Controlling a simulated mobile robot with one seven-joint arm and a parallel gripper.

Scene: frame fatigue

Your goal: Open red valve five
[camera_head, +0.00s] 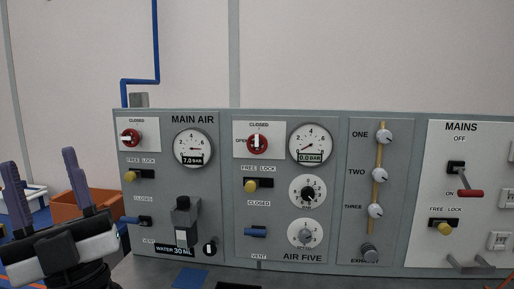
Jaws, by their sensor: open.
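The red valve five (257,143) is a round red knob with a white bar handle, on a white plate at the top left of the AIR FIVE panel. Its white bar stands upright, toward the CLOSED label above it; an OPEN label is at its left. The AIR FIVE gauge (310,144) to its right reads 0.0 bar. My gripper (40,160) is at the lower left, with two purple fingers pointing up, wide apart and empty. It is well to the left of the valve and lower in the picture, touching nothing I can see.
A similar red valve (130,138) on the MAIN AIR panel has its bar level; its gauge (193,148) reads 7.0 bar. Yellow knobs (250,185), blue levers (255,231) and a black block (185,217) stick out below. An orange bin (88,205) stands behind my gripper.

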